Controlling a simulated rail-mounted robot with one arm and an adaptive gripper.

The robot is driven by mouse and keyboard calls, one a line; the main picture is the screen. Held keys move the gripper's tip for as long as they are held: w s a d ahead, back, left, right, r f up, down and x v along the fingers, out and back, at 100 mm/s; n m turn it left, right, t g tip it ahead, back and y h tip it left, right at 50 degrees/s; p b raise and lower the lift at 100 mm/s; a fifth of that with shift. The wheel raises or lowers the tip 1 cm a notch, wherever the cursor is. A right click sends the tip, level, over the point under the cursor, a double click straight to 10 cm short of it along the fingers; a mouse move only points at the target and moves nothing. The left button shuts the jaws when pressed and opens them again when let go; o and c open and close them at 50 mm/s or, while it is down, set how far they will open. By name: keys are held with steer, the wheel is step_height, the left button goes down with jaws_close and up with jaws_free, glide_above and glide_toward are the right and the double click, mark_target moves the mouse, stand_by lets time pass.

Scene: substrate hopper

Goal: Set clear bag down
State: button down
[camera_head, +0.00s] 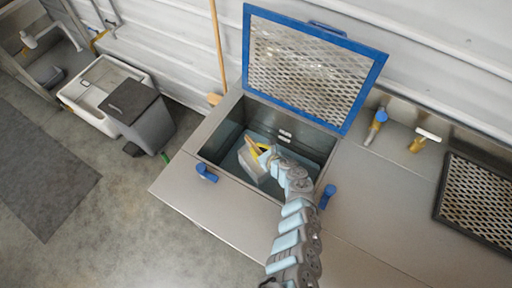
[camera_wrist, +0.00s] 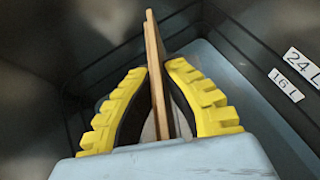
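My gripper (camera_head: 262,152) reaches down into the open hopper (camera_head: 193,173). In the wrist view its two yellow fingers (camera_wrist: 158,66) are closed on a thin upright thing with tan edges, which I take for the clear bag (camera_wrist: 155,75). A pale grey face of it shows low between the fingers. In the head view the bag (camera_head: 251,166) shows as a pale block with a tan top, left of the fingertips and above the hopper's floor. I cannot tell whether its bottom touches the floor; its lower end is out of sight in the wrist view.
The blue-framed mesh lid (camera_head: 381,62) stands open behind the hopper. Blue latches (camera_head: 206,174) are at the front corners. Inside, labels "24 L" (camera_wrist: 302,64) and "16 L" mark the wall. A grey bin (camera_head: 146,120) stands left.

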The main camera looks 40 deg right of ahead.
steer(key=shift+w+f+b, duration=0.1)
steer(key=shift+f+b, duration=0.25)
steer(key=shift+f, duration=0.6)
steer(key=c, duration=1.3)
jaws_free()
steer(key=shift+c, duration=0.2)
steer(key=shift+s+r+p, duration=0.35)
steer(key=shift+s+p, duration=0.1)
steer(key=shift+p, duration=0.05)
steer(key=shift+p+v, duration=0.65)
steer(key=shift+v, duration=0.65)
steer(key=p+v, duration=0.2)
steer(key=v, duration=0.6)
steer(key=shift+s, duration=0.15)
